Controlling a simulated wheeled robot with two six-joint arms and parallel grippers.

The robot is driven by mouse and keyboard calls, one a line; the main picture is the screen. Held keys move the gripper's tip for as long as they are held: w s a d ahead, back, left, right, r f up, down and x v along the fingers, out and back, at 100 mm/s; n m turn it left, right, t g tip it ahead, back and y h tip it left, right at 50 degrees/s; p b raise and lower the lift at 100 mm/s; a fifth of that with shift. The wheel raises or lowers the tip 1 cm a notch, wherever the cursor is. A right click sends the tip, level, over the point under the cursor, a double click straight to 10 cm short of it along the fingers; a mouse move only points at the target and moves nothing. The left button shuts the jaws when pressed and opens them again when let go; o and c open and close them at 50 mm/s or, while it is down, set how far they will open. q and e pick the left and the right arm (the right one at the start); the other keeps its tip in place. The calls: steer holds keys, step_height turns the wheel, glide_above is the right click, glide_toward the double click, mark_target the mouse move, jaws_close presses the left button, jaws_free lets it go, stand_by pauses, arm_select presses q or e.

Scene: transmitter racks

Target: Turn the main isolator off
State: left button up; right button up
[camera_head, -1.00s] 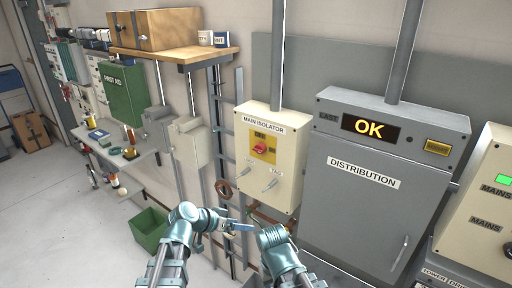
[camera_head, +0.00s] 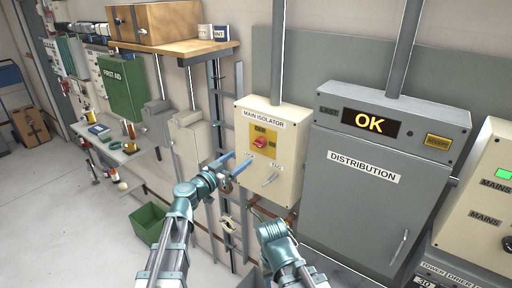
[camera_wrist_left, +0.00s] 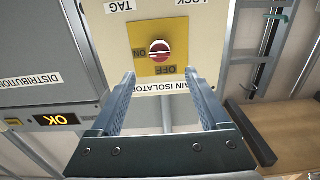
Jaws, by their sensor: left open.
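The main isolator (camera_head: 286,185) is a cream wall box left of the distribution cabinet. Its red rotary handle (camera_head: 260,142) sits on a yellow plate; the handle also shows in the left wrist view (camera_wrist_left: 160,50), where the picture is upside down. OFF is marked above the handle and ON to its right; its bar looks level, in line with ON. LOCK and TAG are marked lower on the box. My left gripper (camera_head: 237,163) is open and empty, in front of the box at its lower left, apart from the handle. My right arm (camera_head: 277,245) is below the box; its fingers are not clear.
The grey distribution cabinet (camera_head: 370,190) stands close on the right, its display reading OK. A ladder-like cable rack (camera_head: 221,130) and grey wall boxes are on the left. A wooden shelf (camera_head: 175,50) overhangs above left. A green bin (camera_head: 148,220) is on the floor.

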mark_target(257, 146)
arm_select(q)
steer(key=x, duration=1)
steer(key=shift+w+d, duration=0.25)
steer(key=shift+w, duration=0.05)
jaws_close()
